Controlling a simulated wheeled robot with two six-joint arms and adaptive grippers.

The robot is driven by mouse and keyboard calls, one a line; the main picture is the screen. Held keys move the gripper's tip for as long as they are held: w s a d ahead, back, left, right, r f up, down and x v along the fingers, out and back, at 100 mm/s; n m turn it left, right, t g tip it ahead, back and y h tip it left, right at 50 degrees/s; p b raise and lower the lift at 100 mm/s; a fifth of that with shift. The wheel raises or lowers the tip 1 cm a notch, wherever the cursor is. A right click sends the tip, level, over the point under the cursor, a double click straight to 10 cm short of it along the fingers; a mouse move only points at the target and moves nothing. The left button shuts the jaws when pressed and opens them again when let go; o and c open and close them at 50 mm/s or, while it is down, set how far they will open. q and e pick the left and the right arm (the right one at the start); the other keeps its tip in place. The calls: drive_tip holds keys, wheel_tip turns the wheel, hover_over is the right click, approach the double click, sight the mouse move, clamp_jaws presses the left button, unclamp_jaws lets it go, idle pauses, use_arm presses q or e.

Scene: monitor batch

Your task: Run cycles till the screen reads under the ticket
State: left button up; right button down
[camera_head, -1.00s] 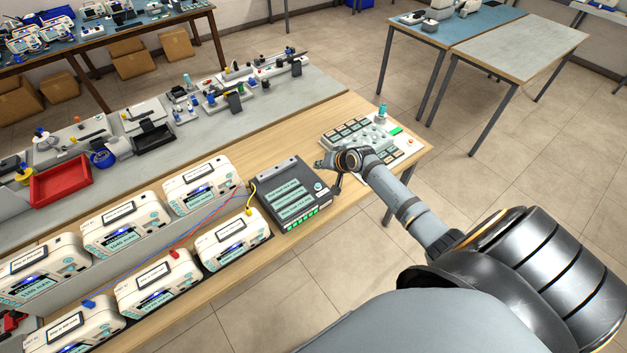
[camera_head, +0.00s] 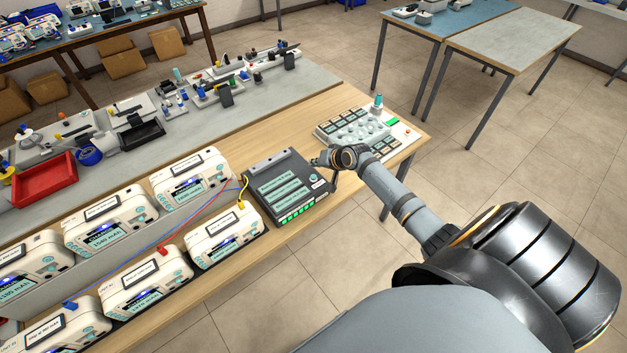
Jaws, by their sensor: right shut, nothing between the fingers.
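Several white monitor units stand in two rows at the lower left, each with a lit screen and a paper ticket on top. One is the back-row unit (camera_head: 190,178), another the front-row unit (camera_head: 222,236). Several screens show mAh readings; most tickets are too small to read surely. A dark grey console (camera_head: 262,163) with three pale text strips and a row of green lights (camera_head: 297,211) sits right of them. My right gripper (camera_head: 324,166) is shut and empty at the console's right edge; I cannot tell whether it touches. My left gripper is out of view.
A pale tray panel (camera_head: 329,134) with dark-framed slots and a green patch lies behind my right wrist. Yellow, red and blue cables run among the units. A red bin (camera_head: 42,182) and bench tools stand on the grey rear bench.

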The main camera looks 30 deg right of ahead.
sight(312, 174)
wheel_tip(312, 174, down, 4)
drive_tip(key=shift+r+b, duration=0.15)
drive_tip(key=shift+b, duration=0.75)
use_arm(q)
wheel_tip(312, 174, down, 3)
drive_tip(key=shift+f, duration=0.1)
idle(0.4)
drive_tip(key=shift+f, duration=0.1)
use_arm(e)
drive_tip(key=shift+f, duration=0.45)
use_arm(q)
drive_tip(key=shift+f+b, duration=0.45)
drive_tip(key=shift+b, duration=0.15)
use_arm(e)
drive_tip(key=shift+f, duration=0.65)
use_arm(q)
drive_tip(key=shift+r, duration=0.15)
use_arm(e)
drive_tip(key=shift+r, duration=0.1)
use_arm(q)
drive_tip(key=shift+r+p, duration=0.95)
drive_tip(key=shift+p, duration=0.15)
use_arm(e)
drive_tip(key=shift+r, duration=0.95)
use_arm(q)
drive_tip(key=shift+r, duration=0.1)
use_arm(e)
drive_tip(key=shift+r, duration=0.15)
